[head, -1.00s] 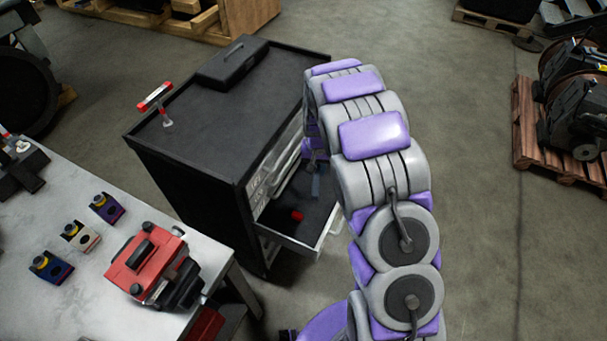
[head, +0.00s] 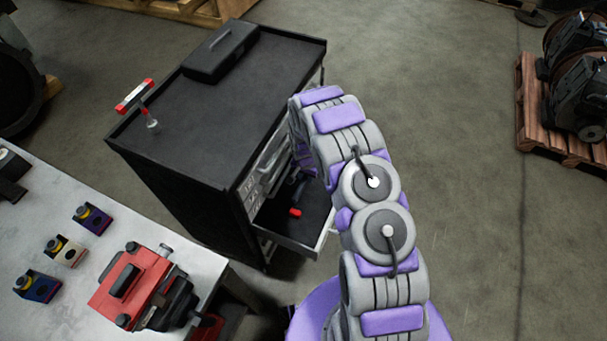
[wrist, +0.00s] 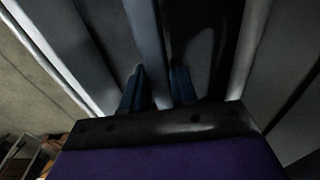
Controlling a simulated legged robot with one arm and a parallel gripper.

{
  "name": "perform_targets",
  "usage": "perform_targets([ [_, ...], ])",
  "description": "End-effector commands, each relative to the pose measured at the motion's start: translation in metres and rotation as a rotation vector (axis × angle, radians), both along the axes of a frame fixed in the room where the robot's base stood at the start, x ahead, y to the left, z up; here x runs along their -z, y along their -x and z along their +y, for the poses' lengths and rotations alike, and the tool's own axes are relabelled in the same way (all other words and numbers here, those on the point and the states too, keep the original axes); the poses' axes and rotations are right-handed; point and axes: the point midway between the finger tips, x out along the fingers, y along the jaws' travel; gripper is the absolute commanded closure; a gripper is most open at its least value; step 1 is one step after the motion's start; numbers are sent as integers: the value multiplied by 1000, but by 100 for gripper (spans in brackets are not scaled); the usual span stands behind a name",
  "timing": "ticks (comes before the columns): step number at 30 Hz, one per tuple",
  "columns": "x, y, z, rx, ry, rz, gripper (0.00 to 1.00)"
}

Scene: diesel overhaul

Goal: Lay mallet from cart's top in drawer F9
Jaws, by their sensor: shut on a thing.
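The mallet (head: 133,97) lies on the black top of the cart (head: 225,95), near its left edge in the head view. It has a red-and-white head and a grey handle. A low drawer (head: 318,240) of the cart stands open, with a red-ended object (head: 296,212) inside. I cannot read which drawer is F9. My gripper is hidden behind my arm in the head view, on the cart's drawer side. In the wrist view my gripper (wrist: 158,85) has its blue fingers on either side of a thin grey bar (wrist: 147,35), seemingly part of a drawer.
A black case (head: 220,55) sits at the back of the cart top. A table (head: 55,215) at left holds a red machine (head: 135,285) and several small coloured blocks. A pallet with machinery (head: 560,110) stands at right. The floor between is clear.

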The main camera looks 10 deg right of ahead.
Motion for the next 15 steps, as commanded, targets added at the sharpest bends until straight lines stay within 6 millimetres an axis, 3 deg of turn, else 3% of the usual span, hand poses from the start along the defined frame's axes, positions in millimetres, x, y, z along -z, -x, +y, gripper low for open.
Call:
perform_targets([
  [15,67,1,3,-2,5,1,100],
])
